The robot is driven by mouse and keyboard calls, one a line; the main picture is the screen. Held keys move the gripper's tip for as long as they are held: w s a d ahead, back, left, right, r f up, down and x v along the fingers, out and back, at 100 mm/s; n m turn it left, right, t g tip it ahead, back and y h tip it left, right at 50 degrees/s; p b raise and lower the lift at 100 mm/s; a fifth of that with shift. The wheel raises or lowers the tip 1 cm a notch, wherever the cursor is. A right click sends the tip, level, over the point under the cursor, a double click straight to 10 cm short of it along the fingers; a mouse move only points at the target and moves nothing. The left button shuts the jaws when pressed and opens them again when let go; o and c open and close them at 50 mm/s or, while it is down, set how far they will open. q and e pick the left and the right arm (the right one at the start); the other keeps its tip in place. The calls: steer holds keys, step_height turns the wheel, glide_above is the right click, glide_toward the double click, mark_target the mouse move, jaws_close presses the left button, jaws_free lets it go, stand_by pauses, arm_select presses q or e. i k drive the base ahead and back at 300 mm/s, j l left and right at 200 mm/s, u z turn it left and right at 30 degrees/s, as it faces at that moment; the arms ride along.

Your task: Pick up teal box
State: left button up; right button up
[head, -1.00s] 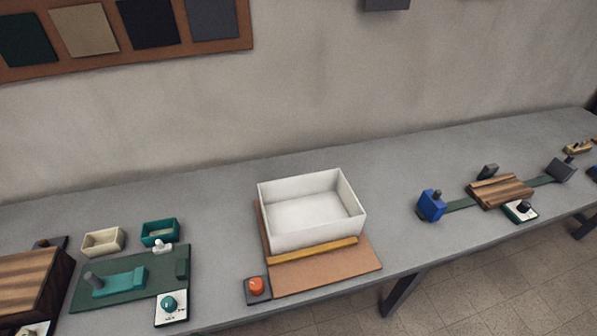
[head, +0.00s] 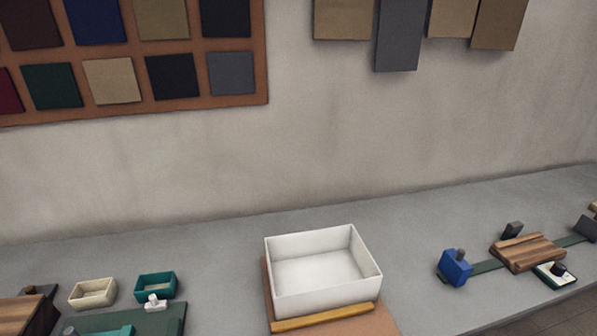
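The teal box (head: 155,286) is a small open-topped box on the grey bench at the lower left of the head view. It stands upright, just right of a similar cream box (head: 93,293) and apart from it. A small white knob-like piece (head: 154,302) stands in front of it and overlaps its lower front edge in the picture. The inside of the teal box looks empty. Neither of my grippers shows in the head view.
A large white open tray (head: 325,302) stands right of the teal box on a brown board. A green fixture (head: 160,322) lies in front of the teal box. A blue clamp (head: 454,267) and wooden block are farther right. Bench behind the boxes is clear.

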mark_target(164, 285)
steer(key=u, duration=1.3)
steer(key=j+z, duration=0.3)
steer(key=k+j+z, duration=0.1)
steer(key=j+z, duration=0.15)
steer(key=j, duration=0.2)
